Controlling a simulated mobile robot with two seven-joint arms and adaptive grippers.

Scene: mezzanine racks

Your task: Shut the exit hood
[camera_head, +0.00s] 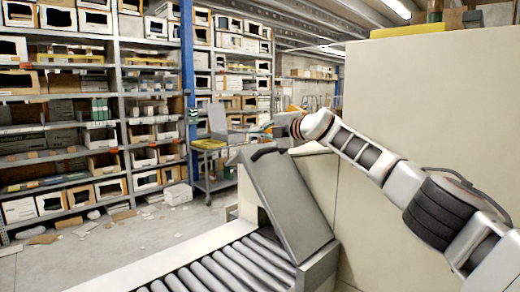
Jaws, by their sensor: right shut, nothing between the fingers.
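The exit hood (290,203) is a grey, slanted panel over the end of the roller conveyor, against the beige cabinet. It stands tilted, with a dark gap showing along its lower left side. A black handle (268,151) sits at its upper edge. My right arm reaches in from the right, above the hood. My right gripper (258,130) is shut and empty, just above and behind the handle in the picture; I cannot tell whether it touches the hood. The fingertips are small and hard to make out. My left gripper is not in view.
The roller conveyor (222,273) runs along the bottom, with a pale side rail (150,268). The tall beige cabinet (420,110) fills the right side. Loaded racks (60,140) and a small cart (211,143) stand behind. Boxes and scraps litter the floor at left.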

